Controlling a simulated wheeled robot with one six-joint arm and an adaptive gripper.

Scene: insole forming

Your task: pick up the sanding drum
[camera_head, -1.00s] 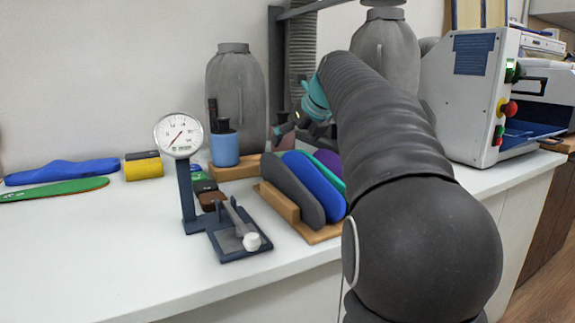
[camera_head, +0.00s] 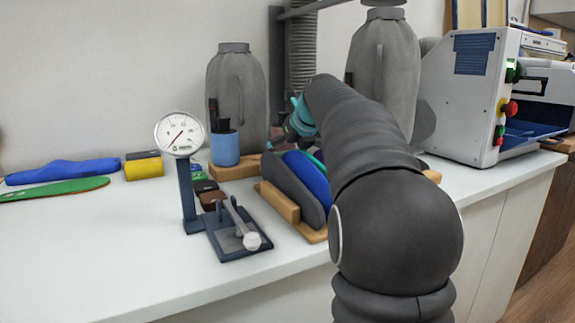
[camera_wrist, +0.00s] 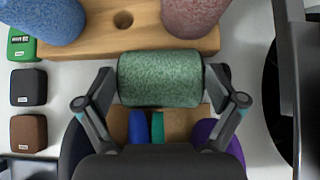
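The sanding drum I see is a green speckled cylinder (camera_wrist: 160,79) in the middle of the wrist view. My gripper (camera_wrist: 162,84) has one finger against each side of it and looks closed on it. The drum overlaps the near edge of a wooden holder (camera_wrist: 95,40). An empty hole shows in the holder between a blue speckled drum (camera_wrist: 50,18) and a pink one (camera_wrist: 194,14). In the head view my gripper (camera_head: 297,122) is behind the insoles, partly hidden, and the green drum cannot be made out.
A rack of upright insoles (camera_head: 294,187) stands just in front of my gripper. A dial gauge (camera_head: 180,135) and small coloured boxes (camera_wrist: 28,87) are to the left. A white machine (camera_head: 465,95) stands right. The front left counter is clear.

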